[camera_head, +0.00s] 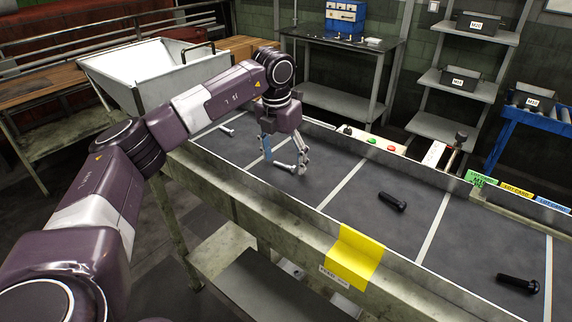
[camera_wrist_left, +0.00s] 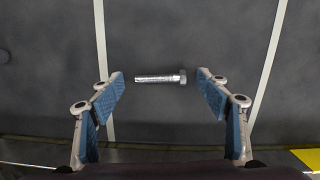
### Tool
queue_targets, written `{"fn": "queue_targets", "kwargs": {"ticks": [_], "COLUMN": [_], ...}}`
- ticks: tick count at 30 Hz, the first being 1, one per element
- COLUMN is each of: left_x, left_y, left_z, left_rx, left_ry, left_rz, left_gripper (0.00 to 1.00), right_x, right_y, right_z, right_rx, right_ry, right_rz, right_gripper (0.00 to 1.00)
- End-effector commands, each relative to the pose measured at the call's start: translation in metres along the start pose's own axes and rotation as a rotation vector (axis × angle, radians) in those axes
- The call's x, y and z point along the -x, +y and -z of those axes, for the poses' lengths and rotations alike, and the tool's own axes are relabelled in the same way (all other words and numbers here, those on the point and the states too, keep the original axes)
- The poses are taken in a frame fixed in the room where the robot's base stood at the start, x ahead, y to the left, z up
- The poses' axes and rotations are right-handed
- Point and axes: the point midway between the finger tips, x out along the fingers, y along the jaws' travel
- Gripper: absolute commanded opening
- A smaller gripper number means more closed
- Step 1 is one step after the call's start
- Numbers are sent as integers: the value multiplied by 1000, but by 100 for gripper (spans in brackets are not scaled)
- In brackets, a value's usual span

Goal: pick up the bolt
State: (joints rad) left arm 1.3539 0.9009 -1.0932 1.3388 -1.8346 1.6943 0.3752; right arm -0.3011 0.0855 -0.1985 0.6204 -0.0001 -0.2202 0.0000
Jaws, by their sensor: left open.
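A silver bolt (camera_head: 286,167) lies on the dark table surface (camera_head: 335,172), in a section between two white lines. In the left wrist view the bolt (camera_wrist_left: 160,78) lies sideways, its head to the right. My left gripper (camera_head: 284,165) is above this section with its fingers pointing down. In the wrist view the left gripper (camera_wrist_left: 163,92) is open, with one blue-padded finger on each side of the bolt. The bolt is near the fingertips' line, and no contact shows. Another silver bolt (camera_head: 227,130) lies further left. My right gripper is not in view.
Two black bolts (camera_head: 392,201) (camera_head: 518,283) lie further right on the table. A low metal rim (camera_head: 318,219) edges the table, with a yellow sheet (camera_head: 354,258) over the front. A button panel (camera_head: 372,140) is at the back. A white bin (camera_head: 160,75) stands at left.

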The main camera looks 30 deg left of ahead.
Motion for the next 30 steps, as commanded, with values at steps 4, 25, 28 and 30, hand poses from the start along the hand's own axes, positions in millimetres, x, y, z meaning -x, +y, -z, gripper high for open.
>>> {"fn": "queue_targets", "kwargs": {"ticks": [4, 25, 28, 30], "left_x": [0, 1, 4, 9], "left_y": [0, 0, 0, 0], "left_z": [0, 0, -1, -2], "left_rx": [1, 1, 1, 1], "left_ry": [0, -1, -1, -1], "left_rz": [0, 0, 0, 0], "left_gripper": [69, 19, 19, 19], "right_x": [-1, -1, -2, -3], "right_y": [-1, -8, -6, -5], "right_z": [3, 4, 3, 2], "right_rx": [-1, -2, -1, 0], "right_ry": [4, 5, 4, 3], "right_rz": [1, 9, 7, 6], "right_gripper": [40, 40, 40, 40]}}
